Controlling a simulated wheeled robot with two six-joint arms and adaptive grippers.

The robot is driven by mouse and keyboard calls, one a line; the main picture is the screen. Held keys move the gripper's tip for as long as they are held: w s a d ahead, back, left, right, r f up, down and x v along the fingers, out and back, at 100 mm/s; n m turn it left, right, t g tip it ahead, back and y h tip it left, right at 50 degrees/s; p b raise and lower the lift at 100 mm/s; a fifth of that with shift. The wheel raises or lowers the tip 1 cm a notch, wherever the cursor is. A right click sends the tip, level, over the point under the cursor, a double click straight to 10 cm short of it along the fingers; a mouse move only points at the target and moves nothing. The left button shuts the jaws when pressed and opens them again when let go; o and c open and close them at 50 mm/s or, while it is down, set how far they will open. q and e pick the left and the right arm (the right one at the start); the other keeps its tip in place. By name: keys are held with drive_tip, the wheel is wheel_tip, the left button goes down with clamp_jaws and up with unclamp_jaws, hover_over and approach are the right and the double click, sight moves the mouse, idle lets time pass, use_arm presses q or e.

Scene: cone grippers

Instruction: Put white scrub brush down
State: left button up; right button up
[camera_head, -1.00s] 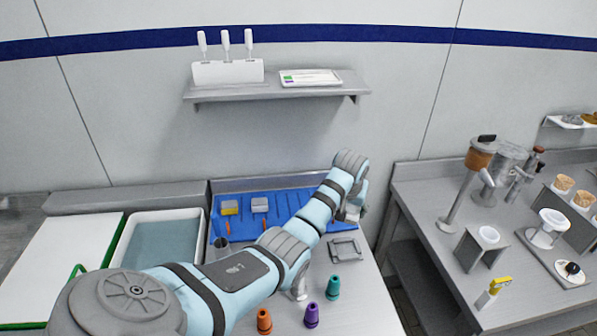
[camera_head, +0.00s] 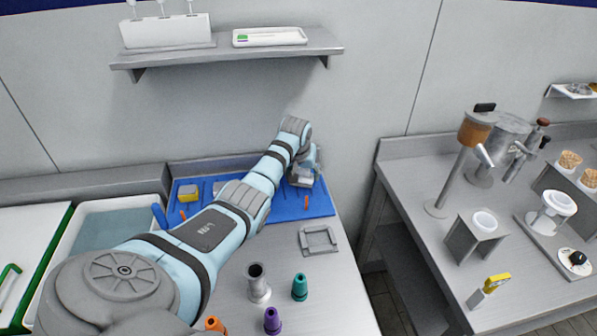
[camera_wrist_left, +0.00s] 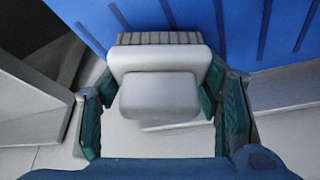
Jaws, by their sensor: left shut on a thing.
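My left gripper (camera_head: 308,168) is over the right part of the blue ribbed mat (camera_head: 300,211) at the back of the counter. It is shut on the white scrub brush (camera_head: 299,181). In the left wrist view the brush (camera_wrist_left: 160,93), with a white body and a strip of grey bristles, sits between the green finger pads (camera_wrist_left: 160,105). The blue mat (camera_wrist_left: 255,30) shows beyond the bristles. I cannot tell whether the brush touches the mat. My right gripper is not in view.
A yellow-topped brush (camera_head: 187,191) lies on the mat's left, near another, partly hidden brush (camera_head: 219,187). A grey square frame (camera_head: 319,240) and a metal cup (camera_head: 258,284) stand in front, with purple (camera_head: 272,320) and teal (camera_head: 299,287) cones. A shelf (camera_head: 240,52) hangs above.

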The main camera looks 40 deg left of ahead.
sight(309, 173)
use_arm(q)
drive_tip(key=shift+w+d+f, duration=0.15)
drive_tip(key=shift+w+f, duration=0.25)
drive_tip(key=shift+w, duration=0.25)
drive_tip(key=shift+w+d+f, duration=0.1)
drive_tip(key=shift+w+f, duration=0.3)
drive_tip(key=shift+w, duration=0.2)
drive_tip(key=o, duration=0.9)
drive_tip(key=shift+w+f, duration=0.1)
drive_tip(key=shift+o, duration=1.2)
drive_tip(key=shift+s+a, duration=0.1)
drive_tip(key=shift+s, duration=0.1)
drive_tip(key=shift+s+a+r, duration=0.1)
drive_tip(key=shift+s+r, duration=0.15)
drive_tip(key=shift+s, duration=0.1)
drive_tip(key=shift+s+r, duration=0.1)
drive_tip(key=shift+s, duration=0.15)
drive_tip(key=shift+w+r, duration=0.1)
drive_tip(key=shift+r, duration=0.1)
drive_tip(key=p+v, duration=0.2)
drive_tip(key=v, duration=0.4)
drive_tip(key=shift+w+r, duration=0.15)
drive_tip(key=shift+s+r, duration=0.35)
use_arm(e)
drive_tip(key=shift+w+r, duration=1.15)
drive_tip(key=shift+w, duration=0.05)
